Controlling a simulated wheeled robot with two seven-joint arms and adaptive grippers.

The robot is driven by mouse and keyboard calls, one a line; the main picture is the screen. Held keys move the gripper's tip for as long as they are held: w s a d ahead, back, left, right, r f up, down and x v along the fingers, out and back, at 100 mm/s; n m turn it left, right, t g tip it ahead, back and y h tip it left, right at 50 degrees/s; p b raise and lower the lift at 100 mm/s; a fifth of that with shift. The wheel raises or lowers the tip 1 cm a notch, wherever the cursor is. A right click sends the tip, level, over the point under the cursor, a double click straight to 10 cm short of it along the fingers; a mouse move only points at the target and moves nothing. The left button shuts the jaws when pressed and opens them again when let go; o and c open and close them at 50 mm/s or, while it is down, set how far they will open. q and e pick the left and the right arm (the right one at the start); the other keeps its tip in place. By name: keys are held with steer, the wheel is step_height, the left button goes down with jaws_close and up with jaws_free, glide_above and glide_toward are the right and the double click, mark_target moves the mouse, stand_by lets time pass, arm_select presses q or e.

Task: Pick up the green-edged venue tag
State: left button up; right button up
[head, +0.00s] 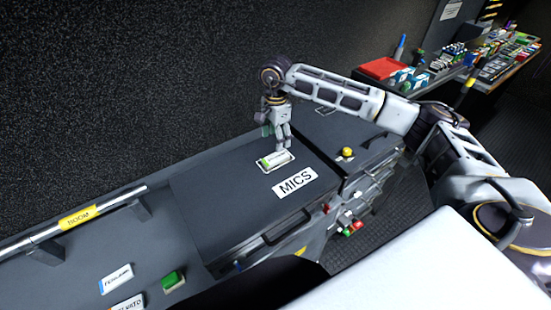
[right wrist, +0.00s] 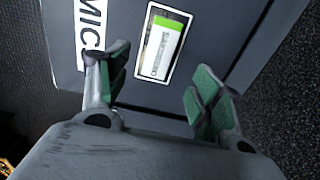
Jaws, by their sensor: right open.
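The green-edged venue tag (head: 274,160) is a small white card with a green end. It lies in a light frame on the dark lid (head: 215,195) marked MICS. In the right wrist view the tag (right wrist: 158,48) shows its green end toward the top and faint print on the white part. My right gripper (head: 280,145) is open and empty, with its fingers pointing down over the tag. In the right wrist view the fingers (right wrist: 157,82) stand apart, and the tag shows beyond them, between their tips. Whether a finger touches the lid I cannot tell. My left gripper is not in view.
The MICS label (head: 295,183) lies beside the tag. A yellow knob (head: 347,153) stands to the right. A boom pole (head: 75,218), a green block (head: 173,281) and white tags (head: 116,278) are at the left. A red box (head: 383,68) and small items fill the far shelf.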

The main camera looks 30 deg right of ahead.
mark_target(276, 157)
steer(key=shift+f, duration=1.9)
step_height(276, 157, down, 3)
steer(key=shift+a+f+p, duration=0.1)
steer(key=shift+f+p, duration=0.1)
steer(key=shift+p, duration=0.6)
steer(key=shift+f, duration=0.55)
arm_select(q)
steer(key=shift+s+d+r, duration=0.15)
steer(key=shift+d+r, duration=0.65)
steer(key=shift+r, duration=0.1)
arm_select(e)
steer(key=shift+f, duration=0.1)
steer(key=shift+c, duration=0.2)
steer(key=c, duration=1)
